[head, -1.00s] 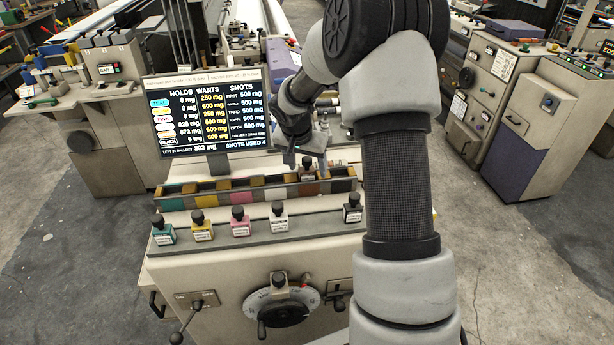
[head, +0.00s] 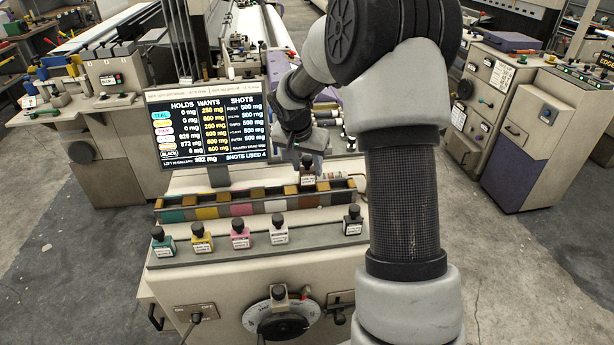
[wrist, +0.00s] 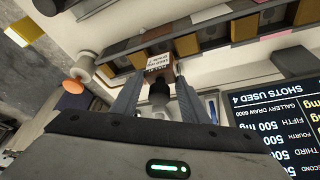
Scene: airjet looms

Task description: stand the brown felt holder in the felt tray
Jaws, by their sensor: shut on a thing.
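The brown felt holder (head: 308,175) is a small bottle-like block with a black knob and a white label. My gripper (head: 306,158) is shut on it by the knob. In the wrist view the holder (wrist: 160,72) is between the two fingers of my gripper (wrist: 158,98). The felt tray (head: 158,208) is a long rack with coloured sections and tan dividers, below the screen. The holder is upright over the right part of the tray. I cannot tell whether its base touches the tray.
Teal (head: 163,243), yellow (head: 201,239), pink (head: 240,236), white (head: 279,231) and black (head: 353,222) holders stand on the front ledge, with a gap between white and black. The screen (head: 210,125) is behind the tray's left. A dial (head: 283,320) is below.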

